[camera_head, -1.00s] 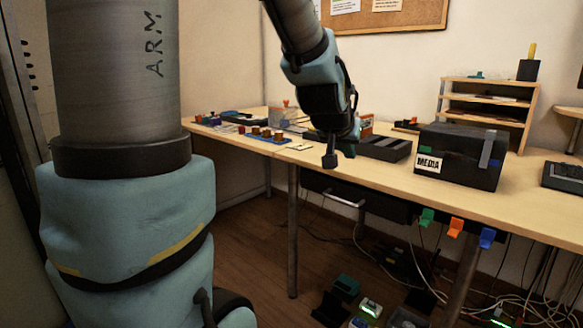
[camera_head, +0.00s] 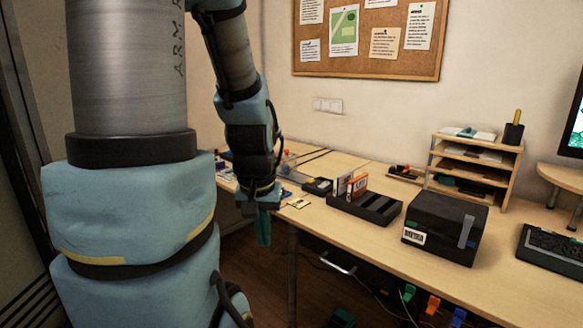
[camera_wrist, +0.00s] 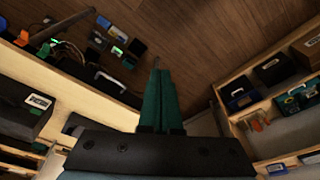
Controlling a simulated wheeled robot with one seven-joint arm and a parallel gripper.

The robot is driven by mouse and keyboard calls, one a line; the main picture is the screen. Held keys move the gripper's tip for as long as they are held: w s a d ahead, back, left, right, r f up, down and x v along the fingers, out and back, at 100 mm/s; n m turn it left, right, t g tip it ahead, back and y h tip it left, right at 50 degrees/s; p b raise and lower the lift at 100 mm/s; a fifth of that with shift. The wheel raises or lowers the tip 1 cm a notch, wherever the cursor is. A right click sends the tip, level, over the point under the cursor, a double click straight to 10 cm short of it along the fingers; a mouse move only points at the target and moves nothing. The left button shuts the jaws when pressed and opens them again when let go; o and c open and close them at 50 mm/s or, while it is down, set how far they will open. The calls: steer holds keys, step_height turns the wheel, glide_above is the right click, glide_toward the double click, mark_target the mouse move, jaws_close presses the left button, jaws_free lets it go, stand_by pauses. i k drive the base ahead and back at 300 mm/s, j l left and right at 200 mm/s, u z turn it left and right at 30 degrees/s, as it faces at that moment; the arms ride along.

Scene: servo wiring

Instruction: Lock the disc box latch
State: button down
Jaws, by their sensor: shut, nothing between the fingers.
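The disc box (camera_head: 425,218) is a black box with a white MEDIA label on its front, standing on the desk at the right in the head view. A grey latch strap (camera_head: 467,231) runs down its front at the right side. Whether the latch is locked is too small to tell. My gripper (camera_head: 264,228) is at the desk's front edge, well left of the box, pointing down. Its teal fingers (camera_wrist: 158,100) are together and empty in the wrist view. A black box with a white label (camera_wrist: 24,108), apparently the disc box, shows at the left there.
A black slotted rack (camera_head: 365,207) stands left of the box. A wooden shelf (camera_head: 475,165) is behind it and a keyboard (camera_head: 550,245) to its right. Coloured clips (camera_head: 432,304) hang below the desk edge. Bare desk (camera_head: 365,242) lies in front of the rack.

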mark_target(468, 223)
steer(key=i+l, duration=0.1)
steer(key=l, duration=0.3)
steer(key=i+l, duration=0.1)
steer(key=l, duration=0.25)
steer(key=i+l, duration=0.1)
steer(key=l, duration=0.65)
steer(key=i, duration=0.05)
